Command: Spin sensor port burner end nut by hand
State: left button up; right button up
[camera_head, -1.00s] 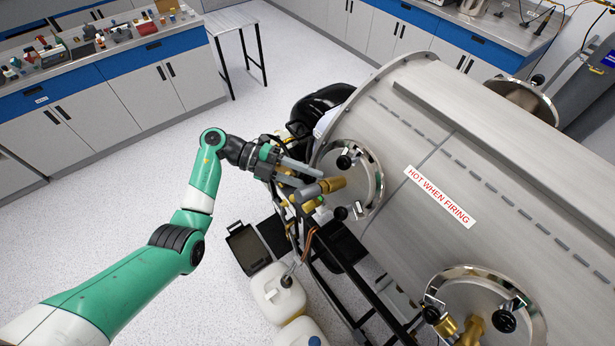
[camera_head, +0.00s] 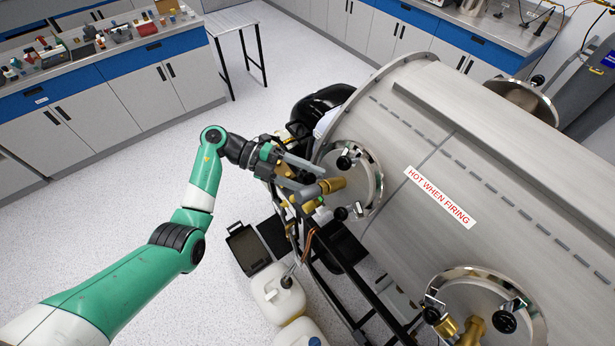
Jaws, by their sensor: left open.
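The steel burner chamber (camera_head: 440,130) lies across the right half of the head view. Its near-left round port plate (camera_head: 368,185) carries a brass burner fitting (camera_head: 331,185) that sticks out to the left. My left gripper (camera_head: 318,180) is open, its two grey fingers apart and pointing right at the outer end of this fitting. The fingers overlap the fitting in the picture; I cannot tell if they touch it. The end nut is too small to make out clearly. A second port (camera_head: 478,305) with brass fittings shows at the bottom right. My right gripper is not in view.
A black frame with copper pipes stands below the port. White jugs (camera_head: 277,296) and a dark tray (camera_head: 247,248) are on the floor beside it. Benches (camera_head: 110,75) line the back. The floor to the left is clear.

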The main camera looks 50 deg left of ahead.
pick_arm(q)
jog(key=shift+a, duration=0.1)
jog(key=b+v, duration=0.2)
jog(key=v, duration=0.9)
jog(key=shift+s, duration=0.2)
jog(key=shift+w+a+r, duration=0.1)
jog(key=shift+r, duration=0.05)
